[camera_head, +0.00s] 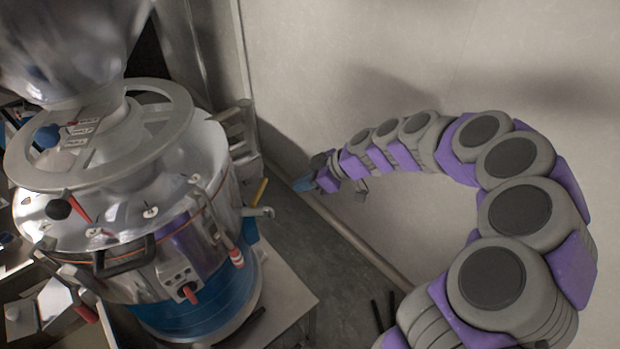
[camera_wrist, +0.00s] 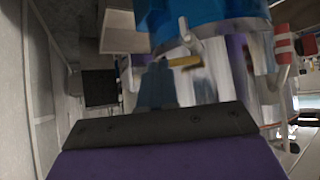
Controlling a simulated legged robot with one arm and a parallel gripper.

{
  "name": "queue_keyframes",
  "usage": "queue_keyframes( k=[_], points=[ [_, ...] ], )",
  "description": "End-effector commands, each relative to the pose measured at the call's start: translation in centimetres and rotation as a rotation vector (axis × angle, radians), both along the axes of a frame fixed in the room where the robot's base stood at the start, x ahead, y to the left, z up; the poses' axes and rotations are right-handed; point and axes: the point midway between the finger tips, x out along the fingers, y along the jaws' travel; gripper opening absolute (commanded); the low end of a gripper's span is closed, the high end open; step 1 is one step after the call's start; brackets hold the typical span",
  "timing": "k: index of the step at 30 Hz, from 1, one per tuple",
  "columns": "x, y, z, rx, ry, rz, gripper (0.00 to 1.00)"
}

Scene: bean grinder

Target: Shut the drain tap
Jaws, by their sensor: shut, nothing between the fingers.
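The drain tap shows as a metal spout (camera_head: 260,212) with a yellow handle (camera_head: 260,191) on the right side of the grinder. In the wrist view the yellow handle (camera_wrist: 185,62) lies roughly level, beside the metal spout (camera_wrist: 190,40). My gripper (camera_head: 303,184) is shut and empty, to the right of the tap in the head view with a gap between them. In the wrist view its blue fingers (camera_wrist: 155,84) reach up close to the handle's left end; I cannot tell whether they touch.
The shiny metal grinder (camera_head: 120,225) with a blue base (camera_head: 200,305) stands on a pale stand (camera_head: 285,300). A red-and-white lever (camera_head: 237,257) hangs on its near side. A plain wall (camera_head: 440,60) is behind my arm. Dark floor (camera_head: 320,235) lies between stand and wall.

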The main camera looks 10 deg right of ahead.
Motion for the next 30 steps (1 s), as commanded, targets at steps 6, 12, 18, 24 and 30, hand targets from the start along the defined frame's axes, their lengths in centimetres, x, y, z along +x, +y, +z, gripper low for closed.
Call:
queue_keyframes(
  k=[6,12,18,24,30],
  points=[
    [1.0,3.2,-3.0,-0.001,0.002,0.004,0.00],
    [2.1,5.6,-3.0,-0.003,-0.003,0.001,0.00],
    [2.5,6.6,-2.9,-0.001,-0.003,-0.001,0.00],
    [2.6,6.8,-2.8,-0.002,-0.004,0.000,0.00],
    [2.6,6.9,-2.9,-0.002,-0.004,0.004,0.00]
  ],
)
